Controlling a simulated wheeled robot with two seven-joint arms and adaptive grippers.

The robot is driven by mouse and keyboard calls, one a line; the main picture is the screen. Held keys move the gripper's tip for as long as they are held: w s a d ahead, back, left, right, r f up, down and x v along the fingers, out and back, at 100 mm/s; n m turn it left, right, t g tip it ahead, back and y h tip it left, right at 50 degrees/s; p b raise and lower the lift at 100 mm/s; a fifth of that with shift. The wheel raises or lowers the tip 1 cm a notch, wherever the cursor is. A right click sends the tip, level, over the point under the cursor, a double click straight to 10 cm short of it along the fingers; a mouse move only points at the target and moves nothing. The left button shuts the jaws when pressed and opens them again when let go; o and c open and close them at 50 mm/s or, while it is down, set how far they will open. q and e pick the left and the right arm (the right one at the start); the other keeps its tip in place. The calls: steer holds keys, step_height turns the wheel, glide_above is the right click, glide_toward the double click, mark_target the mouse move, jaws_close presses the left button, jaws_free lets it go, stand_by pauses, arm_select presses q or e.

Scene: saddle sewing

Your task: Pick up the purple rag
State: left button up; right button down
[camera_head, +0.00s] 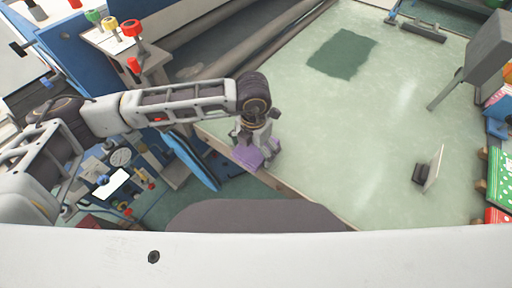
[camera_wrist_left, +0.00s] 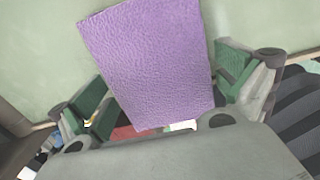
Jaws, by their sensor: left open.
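The purple rag (camera_head: 247,157) lies at the near left edge of the pale green table (camera_head: 350,130), partly hidden by my left gripper in the head view. In the left wrist view the rag (camera_wrist_left: 155,65) is a flat, textured purple piece, its lower end between my open fingers. My left gripper (camera_head: 258,158) is at the table's edge, right over the rag. In the wrist view the left gripper's (camera_wrist_left: 165,95) green-padded fingers stand apart on either side of the rag. My right gripper is not in view.
A dark green cloth patch (camera_head: 342,54) lies at the back of the table. A grey stand (camera_head: 488,48) and a small upright plate (camera_head: 433,170) stand at the right. Blue machinery with coloured knobs (camera_head: 131,28) is at the left. The table's middle is clear.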

mark_target(254, 148)
arm_select(q)
steer(key=c, duration=0.8)
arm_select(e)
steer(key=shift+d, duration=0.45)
arm_select(q)
steer(key=shift+r, duration=0.15)
step_height(254, 148, up, 9)
steer(key=shift+f+b, duration=0.15)
steer(key=shift+b, duration=0.65)
steer(key=shift+r, duration=0.55)
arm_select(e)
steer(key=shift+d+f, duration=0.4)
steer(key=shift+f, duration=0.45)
arm_select(q)
steer(key=o, duration=0.4)
steer(key=shift+c, duration=1.4)
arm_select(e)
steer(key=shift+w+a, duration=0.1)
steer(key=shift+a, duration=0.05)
